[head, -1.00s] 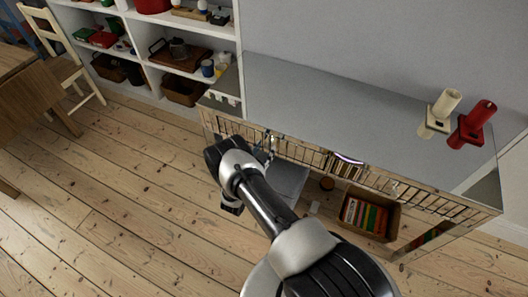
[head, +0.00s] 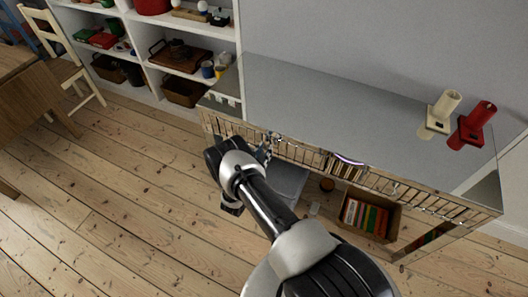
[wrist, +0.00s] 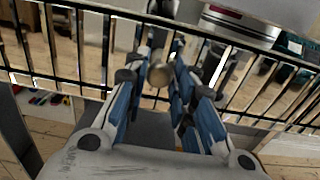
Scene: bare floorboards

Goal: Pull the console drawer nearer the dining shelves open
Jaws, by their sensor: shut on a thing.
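The console (head: 330,105) has a grey top and a slatted, mirror-like front, and stands along the wall. Its left drawer front (head: 226,127), the one nearer the white shelves, is partly behind my arm. My gripper (head: 268,143) is at this front. In the wrist view, the blue fingers of my gripper (wrist: 166,92) are closed around a small round knob (wrist: 159,75) in front of the dark bars of the drawer front (wrist: 80,55). I cannot see a clear gap showing the drawer pulled out. The right drawer has a curved bright handle (head: 349,160).
White shelves (head: 190,68) with baskets and crockery stand to the left of the console. A cream holder (head: 443,110) and a red one (head: 478,120) are on its top. A book basket (head: 370,215) sits beneath. Floorboards (head: 130,190) in front are clear.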

